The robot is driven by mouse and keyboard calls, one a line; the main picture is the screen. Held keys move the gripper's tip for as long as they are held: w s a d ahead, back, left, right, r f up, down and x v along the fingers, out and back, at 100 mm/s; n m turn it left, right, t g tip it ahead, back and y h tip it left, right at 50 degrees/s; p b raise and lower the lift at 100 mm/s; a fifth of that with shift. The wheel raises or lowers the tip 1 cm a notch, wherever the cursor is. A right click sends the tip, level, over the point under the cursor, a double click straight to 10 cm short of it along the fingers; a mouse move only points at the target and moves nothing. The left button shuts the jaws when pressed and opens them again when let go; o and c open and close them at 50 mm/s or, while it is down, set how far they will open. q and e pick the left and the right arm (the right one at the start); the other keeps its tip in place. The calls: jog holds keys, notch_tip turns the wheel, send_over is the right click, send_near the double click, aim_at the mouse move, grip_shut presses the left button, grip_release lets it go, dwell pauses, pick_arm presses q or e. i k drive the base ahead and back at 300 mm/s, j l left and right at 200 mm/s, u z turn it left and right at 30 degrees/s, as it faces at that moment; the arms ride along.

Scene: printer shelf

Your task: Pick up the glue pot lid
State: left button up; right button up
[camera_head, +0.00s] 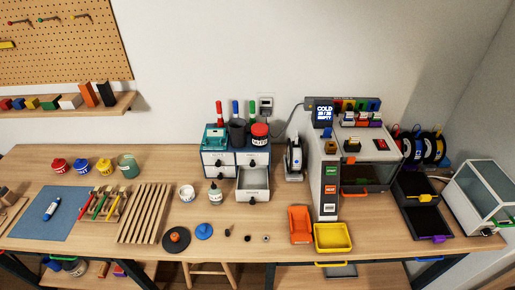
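A blue round disc with a small knob on top (204,231), which looks like a lid, lies flat near the front of the wooden table. Behind it stands a small white open pot with a label (187,194), which may be the glue pot; I cannot read its label. Neither of my grippers shows in the head view.
A slatted wooden rack (145,213) stands left of the pot. A small drawer cabinet (221,160) with its lower right drawer (254,182) pulled out is behind. Small dark parts (248,238) and an orange bin (300,224) lie to the right. A stool (208,268) stands in front.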

aim_at(204, 231)
jog(key=k+j+z, duration=0.25)
jog(key=j, duration=0.25)
jog(key=k+j+z, duration=0.25)
jog(key=k+j, duration=0.15)
